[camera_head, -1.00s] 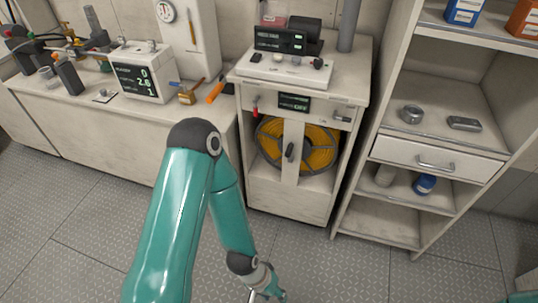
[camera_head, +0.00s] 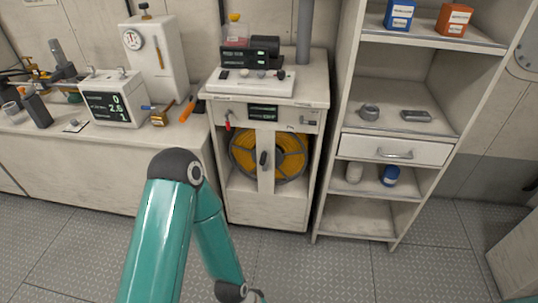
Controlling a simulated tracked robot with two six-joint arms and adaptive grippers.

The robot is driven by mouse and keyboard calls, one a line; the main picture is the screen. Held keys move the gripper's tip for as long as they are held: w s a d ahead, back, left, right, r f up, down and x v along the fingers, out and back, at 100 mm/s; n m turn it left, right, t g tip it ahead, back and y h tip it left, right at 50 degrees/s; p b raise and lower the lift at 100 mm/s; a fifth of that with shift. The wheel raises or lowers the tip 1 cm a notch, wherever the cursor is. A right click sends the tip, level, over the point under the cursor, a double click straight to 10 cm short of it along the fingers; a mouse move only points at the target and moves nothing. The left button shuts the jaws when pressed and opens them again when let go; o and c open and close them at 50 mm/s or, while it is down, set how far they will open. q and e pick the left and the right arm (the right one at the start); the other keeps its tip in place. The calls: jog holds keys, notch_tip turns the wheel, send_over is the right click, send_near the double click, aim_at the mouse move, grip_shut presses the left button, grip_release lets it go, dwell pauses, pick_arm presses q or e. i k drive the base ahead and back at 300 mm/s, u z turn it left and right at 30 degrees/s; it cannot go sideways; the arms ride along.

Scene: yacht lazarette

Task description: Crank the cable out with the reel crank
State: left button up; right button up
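The yellow cable (camera_head: 290,150) is wound on a dark-spoked reel inside the open bay of a white cabinet (camera_head: 262,205) in the head view. A pale upright post stands in front of the reel's middle. The dark reel crank (camera_head: 263,159) is on this post. A small display (camera_head: 263,113) sits on the panel above the reel. My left arm comes up in the foreground and bends down to the lower edge, where its gripper is out of frame. My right gripper is not in view; only a teal bit of my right arm shows at the lower right.
A red lever (camera_head: 228,120) and a grey handle (camera_head: 304,121) are on the cabinet's panel. An open shelf unit (camera_head: 334,185) with a drawer stands to the right. A bench (camera_head: 110,165) with instruments runs to the left. The floor in front is clear.

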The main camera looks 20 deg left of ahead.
aim_at(263, 160)
jog(key=i, duration=0.9)
jog(key=u, duration=0.05)
